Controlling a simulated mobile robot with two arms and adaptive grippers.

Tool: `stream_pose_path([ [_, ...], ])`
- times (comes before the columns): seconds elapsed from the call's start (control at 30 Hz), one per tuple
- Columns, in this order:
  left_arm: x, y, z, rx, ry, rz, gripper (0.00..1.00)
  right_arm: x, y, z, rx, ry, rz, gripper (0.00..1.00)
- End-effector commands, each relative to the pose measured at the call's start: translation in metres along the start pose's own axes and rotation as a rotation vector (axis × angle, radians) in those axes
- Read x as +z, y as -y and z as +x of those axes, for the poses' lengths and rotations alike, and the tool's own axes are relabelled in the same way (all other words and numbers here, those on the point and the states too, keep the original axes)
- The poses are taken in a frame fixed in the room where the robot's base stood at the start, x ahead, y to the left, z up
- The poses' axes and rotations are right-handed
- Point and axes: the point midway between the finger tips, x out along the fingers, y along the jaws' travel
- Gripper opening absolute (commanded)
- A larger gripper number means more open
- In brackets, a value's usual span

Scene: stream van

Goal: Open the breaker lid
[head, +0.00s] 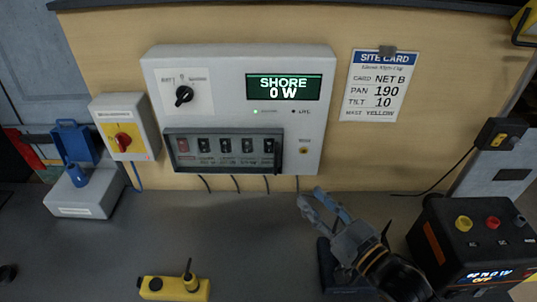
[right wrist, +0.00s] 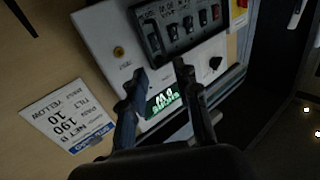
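The breaker lid (head: 222,162) is a dark-framed, see-through cover on the lower front of the grey power panel (head: 230,60). It looks shut over a row of several switches, one of them red at the left. A dark upright bar shows at its right edge. In the right wrist view the lid (right wrist: 178,44) is at the top, upside down. My right gripper (head: 312,197) is below and right of the panel, apart from the lid. In the right wrist view its two fingers (right wrist: 160,72) are spread with nothing between them. My left gripper is out of view.
A grey box with a red knob (head: 124,138) and a blue connector (head: 75,141) are left of the panel. A yellow box (head: 174,289) lies on the counter (head: 200,235). A black power unit (head: 475,240) stands at right. The counter below the panel is clear.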

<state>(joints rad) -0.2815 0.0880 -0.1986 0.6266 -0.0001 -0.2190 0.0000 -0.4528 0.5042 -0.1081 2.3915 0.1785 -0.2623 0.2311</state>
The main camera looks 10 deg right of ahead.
Motion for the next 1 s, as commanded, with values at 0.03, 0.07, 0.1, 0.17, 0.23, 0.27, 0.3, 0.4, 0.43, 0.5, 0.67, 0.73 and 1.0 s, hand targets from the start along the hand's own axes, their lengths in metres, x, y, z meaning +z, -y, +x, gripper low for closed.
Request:
stream_pose_path([
  [0.03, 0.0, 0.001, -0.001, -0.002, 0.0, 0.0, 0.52, -0.002, 0.001, 0.002, -0.003, -0.007, 0.001, 0.32],
  [0.07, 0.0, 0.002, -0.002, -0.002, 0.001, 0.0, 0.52, -0.003, 0.001, 0.004, -0.004, -0.01, 0.001, 0.32],
  [0.1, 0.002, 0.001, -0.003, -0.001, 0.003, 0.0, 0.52, -0.004, 0.0, 0.007, -0.003, -0.011, 0.001, 0.32],
  [0.17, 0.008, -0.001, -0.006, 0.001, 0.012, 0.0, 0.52, -0.004, 0.0, 0.013, -0.002, -0.011, 0.002, 0.32],
  [0.23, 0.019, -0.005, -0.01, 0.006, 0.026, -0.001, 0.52, -0.006, 0.0, 0.023, -0.003, -0.012, 0.002, 0.32],
  [0.27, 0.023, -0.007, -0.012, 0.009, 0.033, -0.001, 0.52, -0.006, 0.0, 0.028, -0.002, -0.012, 0.001, 0.32],
  [0.3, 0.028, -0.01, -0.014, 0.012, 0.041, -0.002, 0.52, -0.006, 0.0, 0.036, -0.002, -0.011, 0.001, 0.32],
  [0.4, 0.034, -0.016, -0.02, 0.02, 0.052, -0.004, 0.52, -0.006, 0.001, 0.055, -0.002, -0.01, 0.0, 0.32],
  [0.43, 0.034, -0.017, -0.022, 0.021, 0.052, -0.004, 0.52, -0.006, 0.0, 0.061, -0.002, -0.01, -0.001, 0.32],
  [0.5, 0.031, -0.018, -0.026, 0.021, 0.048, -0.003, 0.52, -0.006, 0.0, 0.076, -0.001, -0.009, 0.001, 0.32],
  [0.67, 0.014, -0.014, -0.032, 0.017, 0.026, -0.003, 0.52, -0.006, 0.001, 0.106, -0.001, -0.008, 0.001, 0.32],
  [0.73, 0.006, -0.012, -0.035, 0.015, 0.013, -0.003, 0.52, -0.005, 0.001, 0.117, -0.002, -0.007, 0.001, 0.32],
  [1.0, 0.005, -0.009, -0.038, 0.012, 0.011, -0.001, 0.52, -0.003, 0.001, 0.137, -0.002, -0.006, 0.0, 0.32],
])
